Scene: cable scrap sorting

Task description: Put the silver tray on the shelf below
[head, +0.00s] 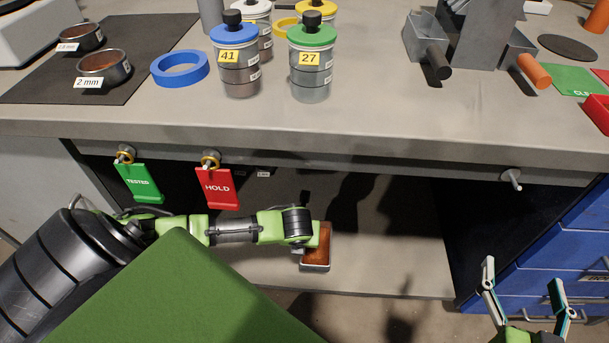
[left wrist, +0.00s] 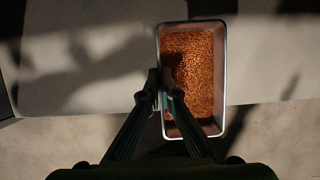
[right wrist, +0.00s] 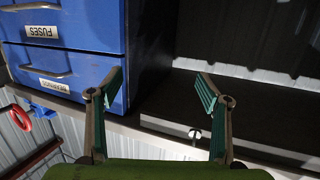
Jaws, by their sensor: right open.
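The silver tray (head: 315,267), filled with copper-coloured granules, is at the lower shelf under the bench in the head view. In the left wrist view the tray (left wrist: 222,75) appears level and overlaps the shelf's edge. I cannot tell whether it rests on the shelf or hangs just above it. My left gripper (left wrist: 164,79) is shut on the tray's left wall, one finger on each side; in the head view its fingers are mostly hidden by my arm. The lower shelf (head: 390,265) is bare around the tray. My right gripper (head: 523,275) is open and empty before the blue drawers.
The bench top (head: 370,120) overhangs the shelf. A green TESTED tag (head: 138,182) and red HOLD tag (head: 217,187) hang from its front, close above my left arm. A bare peg (head: 512,178) sticks out at right. Blue drawers (head: 560,255) close off the right side.

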